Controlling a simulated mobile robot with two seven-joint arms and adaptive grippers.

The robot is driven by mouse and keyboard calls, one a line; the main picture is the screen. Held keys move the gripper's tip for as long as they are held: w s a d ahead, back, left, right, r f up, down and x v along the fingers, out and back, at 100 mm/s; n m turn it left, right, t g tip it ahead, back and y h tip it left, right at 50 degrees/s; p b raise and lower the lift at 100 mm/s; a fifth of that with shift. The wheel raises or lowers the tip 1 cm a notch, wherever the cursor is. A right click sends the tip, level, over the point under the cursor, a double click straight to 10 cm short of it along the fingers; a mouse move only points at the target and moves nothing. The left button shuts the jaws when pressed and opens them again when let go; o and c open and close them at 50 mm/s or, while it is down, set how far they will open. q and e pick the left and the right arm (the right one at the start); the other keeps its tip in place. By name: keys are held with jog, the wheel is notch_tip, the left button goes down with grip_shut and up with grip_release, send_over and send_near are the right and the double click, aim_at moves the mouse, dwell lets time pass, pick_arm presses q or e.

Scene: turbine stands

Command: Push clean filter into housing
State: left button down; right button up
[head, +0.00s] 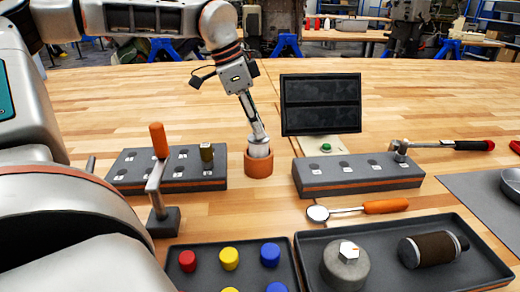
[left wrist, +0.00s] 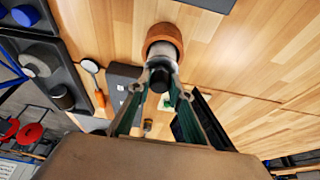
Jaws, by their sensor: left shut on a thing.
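The housing (head: 259,165) is a short orange-brown cup standing upright on the wooden table, near the middle of the head view. The clean filter (head: 258,149) is whitish and stands in the housing's mouth, its upper part showing above the rim. My left gripper (head: 257,136) comes down from above and is shut on the filter's top. In the left wrist view, the filter (left wrist: 164,55) shows a dark end cap between the fingers, with the orange housing (left wrist: 163,34) around its far end. The filter's lower end is hidden inside. My right gripper is not in view.
Grey slotted blocks stand left (head: 180,184) and right (head: 358,187) of the housing. A dark screen (head: 321,104) stands behind. A round mirror tool (head: 318,213) lies in front. A tray (head: 306,240) holds a grey capped part (head: 345,272) and a brown-banded cylinder (head: 433,249).

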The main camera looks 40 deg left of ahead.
pick_arm(q)
jog(key=shift+r, duration=0.45)
jog(key=shift+r+p, duration=0.3)
jog(key=shift+r, duration=2.15)
jog(key=shift+r+p, duration=0.4)
jog(key=shift+r, duration=2.4)
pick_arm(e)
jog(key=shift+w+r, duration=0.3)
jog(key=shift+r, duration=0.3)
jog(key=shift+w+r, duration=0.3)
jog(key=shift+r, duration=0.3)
